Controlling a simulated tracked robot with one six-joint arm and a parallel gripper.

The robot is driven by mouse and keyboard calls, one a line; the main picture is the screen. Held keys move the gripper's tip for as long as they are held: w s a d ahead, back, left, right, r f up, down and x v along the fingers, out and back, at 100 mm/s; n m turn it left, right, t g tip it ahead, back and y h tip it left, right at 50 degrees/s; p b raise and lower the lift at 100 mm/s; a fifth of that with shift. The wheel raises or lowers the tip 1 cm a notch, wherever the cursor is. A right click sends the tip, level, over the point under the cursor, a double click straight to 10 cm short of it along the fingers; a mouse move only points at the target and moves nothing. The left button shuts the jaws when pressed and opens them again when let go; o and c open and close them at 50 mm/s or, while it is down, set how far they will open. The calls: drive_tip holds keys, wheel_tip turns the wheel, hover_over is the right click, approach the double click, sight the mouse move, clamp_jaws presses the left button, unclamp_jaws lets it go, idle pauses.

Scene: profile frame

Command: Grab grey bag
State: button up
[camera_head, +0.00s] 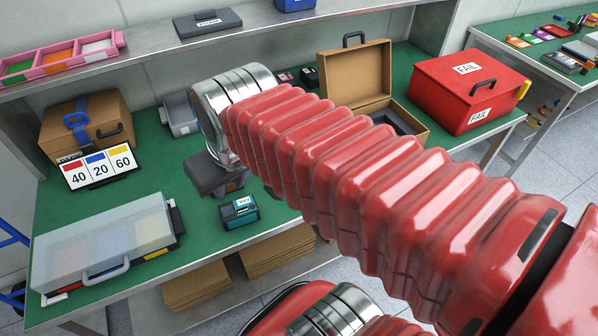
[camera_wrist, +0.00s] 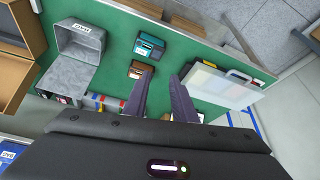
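No plainly bag-shaped grey thing shows. In the wrist view, a grey open-topped container (camera_wrist: 75,50) with a white label lies on the green table, left of my fingers.
A teal box (camera_head: 238,212) and a clear-lidded case (camera_head: 105,242) lie near my gripper. A brown strapped case (camera_head: 88,122) stands left, an open brown case (camera_head: 355,75) and a red box (camera_head: 468,90) right. A shelf (camera_head: 150,50) runs above the table's back.

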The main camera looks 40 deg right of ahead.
drive_tip(key=w+d+f+m+g, duration=0.1)
drive_tip(key=w+d+f+g, duration=0.1)
drive_tip(key=w+d, duration=0.3)
drive_tip(key=w+d+f+m+g, duration=0.2)
drive_tip(key=w+d+f, duration=0.3)
drive_tip(key=d, duration=0.8)
drive_tip(key=shift+w+d+f+g, duration=0.15)
drive_tip(key=shift+w+f+g, duration=0.05)
drive_tip(key=shift+w+g, duration=0.25)
wheel_tip(320, 180, down, 9)
drive_tip(key=shift+s+d+r, duration=0.2)
drive_tip(key=shift+d, duration=0.1)
drive_tip(key=shift+s+d+f, duration=0.15)
drive_tip(key=shift+d+f, duration=0.05)
drive_tip(key=shift+f, duration=1.1)
drive_tip(key=shift+s+d+f, duration=0.1)
drive_tip(key=shift+d+f, duration=0.05)
drive_tip(key=shift+f, duration=1.1)
